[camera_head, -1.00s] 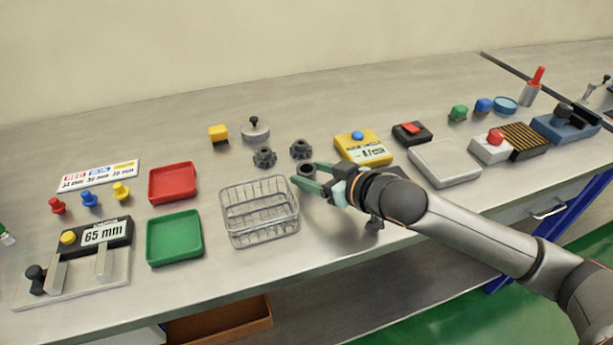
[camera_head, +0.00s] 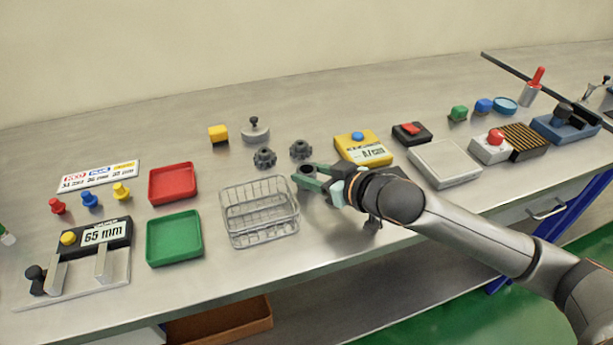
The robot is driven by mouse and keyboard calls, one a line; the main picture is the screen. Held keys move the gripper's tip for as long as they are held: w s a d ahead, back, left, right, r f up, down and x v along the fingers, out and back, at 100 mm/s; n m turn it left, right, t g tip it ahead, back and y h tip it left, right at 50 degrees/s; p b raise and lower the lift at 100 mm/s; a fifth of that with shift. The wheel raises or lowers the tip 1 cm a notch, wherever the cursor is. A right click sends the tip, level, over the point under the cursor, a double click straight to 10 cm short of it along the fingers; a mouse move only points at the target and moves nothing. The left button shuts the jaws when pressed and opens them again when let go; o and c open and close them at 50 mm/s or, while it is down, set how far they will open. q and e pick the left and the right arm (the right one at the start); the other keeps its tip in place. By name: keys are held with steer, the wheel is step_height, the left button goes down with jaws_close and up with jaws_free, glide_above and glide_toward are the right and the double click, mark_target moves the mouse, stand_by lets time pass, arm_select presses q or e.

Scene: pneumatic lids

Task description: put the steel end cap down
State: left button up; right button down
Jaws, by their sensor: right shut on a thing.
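My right gripper (camera_head: 312,178) reaches in from the right, with its green fingers shut on a small, dark grey, round piece, the steel end cap (camera_head: 306,169). The fingers hide part of the cap. It is just right of the wire basket (camera_head: 260,232) and in front of the two dark lobed pieces. I cannot tell whether its underside touches the bench. A small pale tip at the left edge may be my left gripper (camera_head: 6,238); too little of it shows to tell its state.
Two dark lobed pieces (camera_head: 264,157) stand behind the basket. A yellow box with a display (camera_head: 363,149) and a pale grey tray (camera_head: 444,163) are to the right. Red (camera_head: 173,183) and green (camera_head: 174,239) trays lie left. Bare bench (camera_head: 325,232) lies in front of my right gripper.

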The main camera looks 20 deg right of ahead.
mark_target(312, 172)
arm_select(q)
steer(key=shift+s+f, duration=0.1)
steer(key=shift+s, duration=0.15)
arm_select(e)
steer(key=shift+r, duration=0.1)
steer(key=shift+r, duration=0.1)
steer(key=shift+r, duration=0.25)
step_height(312, 172, up, 2)
steer(key=shift+r, duration=0.1)
arm_select(q)
step_height(312, 172, up, 11)
steer(key=a+p, duration=0.1)
steer(key=p, duration=1)
steer(key=shift+s+p, duration=0.15)
steer(key=shift+p, duration=0.25)
arm_select(e)
steer(key=s+a+r, duration=0.5)
steer(key=s+r, duration=0.5)
steer(key=s, duration=0.3)
steer(key=shift+a, duration=0.15)
arm_select(q)
steer(key=shift+a, duration=0.15)
